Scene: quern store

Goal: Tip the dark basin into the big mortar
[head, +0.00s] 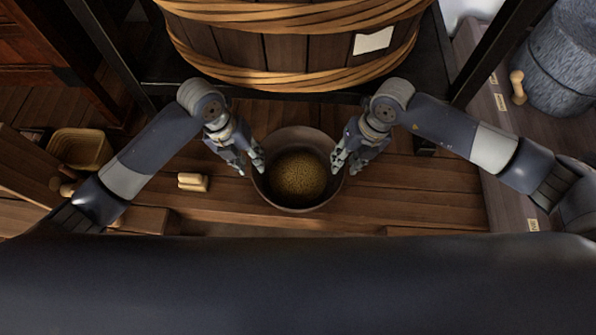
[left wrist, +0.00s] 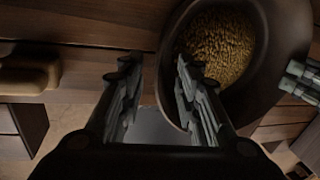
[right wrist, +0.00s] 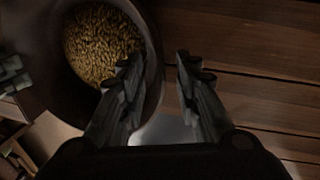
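The dark basin (head: 265,185) stands upright on the wooden surface in the head view, with golden-brown grain (head: 298,176) in it. It also shows in the left wrist view (left wrist: 276,92) and the right wrist view (right wrist: 142,45). My left gripper (head: 250,168) is at the basin's left rim and my right gripper (head: 345,164) at its right rim. Both are open. In each wrist view one finger is over the basin and the other outside, with the rim between them. Contact cannot be told. No vessel is clearly identifiable as the big mortar.
A large wooden tub (head: 290,48) with woven bands stands behind the basin. A grey round vessel (head: 566,62) and a small wooden knob (head: 517,87) are at the right. Small wooden pieces (head: 193,182) and a tan tray (head: 80,148) lie left. The planks right of the basin are clear.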

